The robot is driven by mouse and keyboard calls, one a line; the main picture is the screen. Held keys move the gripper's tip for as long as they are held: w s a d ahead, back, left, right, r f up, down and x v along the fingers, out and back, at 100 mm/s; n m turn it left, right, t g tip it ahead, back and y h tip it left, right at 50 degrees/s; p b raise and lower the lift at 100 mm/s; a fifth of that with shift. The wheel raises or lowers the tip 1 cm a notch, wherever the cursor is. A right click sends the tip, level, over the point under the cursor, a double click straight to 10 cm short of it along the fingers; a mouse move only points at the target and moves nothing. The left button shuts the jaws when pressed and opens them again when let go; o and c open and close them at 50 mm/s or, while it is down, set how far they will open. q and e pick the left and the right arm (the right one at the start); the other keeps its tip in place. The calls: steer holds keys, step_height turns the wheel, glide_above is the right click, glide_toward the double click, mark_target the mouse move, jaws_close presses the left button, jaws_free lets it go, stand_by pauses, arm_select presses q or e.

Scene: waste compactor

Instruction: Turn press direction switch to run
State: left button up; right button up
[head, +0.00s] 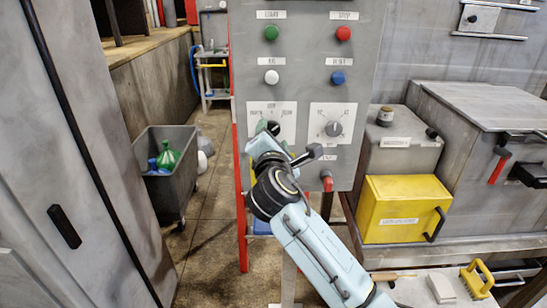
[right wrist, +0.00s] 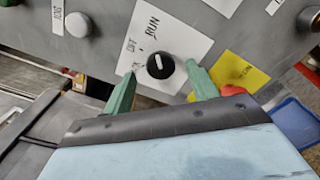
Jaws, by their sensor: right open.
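The grey control panel (head: 304,80) stands in front of me. A black rotary switch (head: 273,128) sits on a white label plate at its lower left, partly hidden by my right gripper. In the right wrist view the black switch (right wrist: 160,66) shows a white pointer mark, on a plate (right wrist: 176,40) with the words OFF and RUN. I cannot tell for sure which word the pointer meets. My right gripper (head: 272,138) is open, its green fingers (right wrist: 160,88) on either side of the switch in that view, with gaps. Contact is not seen. My left gripper is not in view.
A second rotary knob (head: 334,128) is to the right. Green (head: 271,33), red (head: 344,33), white (head: 272,77) and blue (head: 338,77) buttons sit above. A red-tipped part (head: 326,180) juts out below. A yellow box (head: 402,209) and grey bin (head: 168,171) flank the panel.

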steer(key=s, duration=1)
steer(key=shift+b, duration=0.35)
steer(key=shift+f, duration=0.1)
